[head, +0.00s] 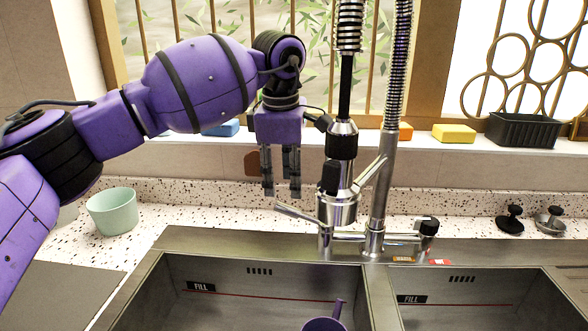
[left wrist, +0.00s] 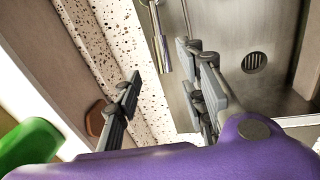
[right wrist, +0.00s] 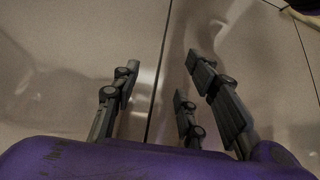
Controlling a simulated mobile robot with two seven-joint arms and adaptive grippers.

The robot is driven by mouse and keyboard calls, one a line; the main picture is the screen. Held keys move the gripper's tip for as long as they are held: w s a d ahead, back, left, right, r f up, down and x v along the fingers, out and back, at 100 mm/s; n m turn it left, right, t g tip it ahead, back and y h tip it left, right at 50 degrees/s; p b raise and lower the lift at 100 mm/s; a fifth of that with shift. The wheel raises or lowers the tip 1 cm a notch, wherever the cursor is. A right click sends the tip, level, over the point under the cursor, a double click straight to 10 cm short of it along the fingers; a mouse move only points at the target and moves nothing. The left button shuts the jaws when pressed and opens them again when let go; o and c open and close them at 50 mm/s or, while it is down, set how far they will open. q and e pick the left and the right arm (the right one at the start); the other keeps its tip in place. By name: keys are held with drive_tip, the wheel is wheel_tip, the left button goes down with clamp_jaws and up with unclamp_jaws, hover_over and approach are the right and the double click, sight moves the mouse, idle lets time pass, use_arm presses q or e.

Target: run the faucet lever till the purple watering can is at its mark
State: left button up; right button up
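The purple watering can (head: 325,323) stands low in the left sink basin, cut off by the head view's bottom edge; its water level is hidden. Each basin wall has a FILL label and a red line; the left label (head: 201,286) is nearer the can. The steel faucet (head: 374,240) stands behind the basins. A thin metal bar (head: 298,213) sticks out to its left; I cannot tell whether this is the lever. My left gripper (head: 281,190) hangs open and empty above that bar, apart from it. My right gripper (right wrist: 160,100) is open and empty, outside the head view.
A mint-green cup (head: 113,211) stands on the speckled counter at left. Yellow (head: 454,133) and blue blocks and a black basket (head: 522,130) sit on the sill. The faucet's spring hoses rise just right of my left gripper.

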sight(286, 205)
use_arm(q)
wheel_tip(286, 205, down, 3)
drive_tip(key=shift+s+a+f+b, duration=0.1)
drive_tip(key=shift+b, duration=1.15)
drive_tip(key=f+b, duration=0.3)
drive_tip(key=shift+w+f, duration=0.15)
drive_tip(key=shift+w, duration=0.25)
drive_tip(key=shift+w+f+b, duration=0.2)
drive_tip(key=shift+f+b, duration=0.4)
drive_tip(key=shift+b, duration=0.1)
use_arm(e)
wheel_tip(286, 205, down, 6)
drive_tip(key=s, duration=0.2)
drive_tip(key=shift+a+g, duration=0.3)
drive_tip(key=shift+a, duration=0.1)
use_arm(q)
drive_tip(key=shift+r, duration=0.15)
drive_tip(key=shift+c, duration=0.5)
use_arm(e)
drive_tip(key=shift+s, duration=0.2)
use_arm(q)
clamp_jaws()
use_arm(e)
drive_tip(key=shift+s+d+f, duration=0.1)
drive_tip(key=shift+s, duration=0.05)
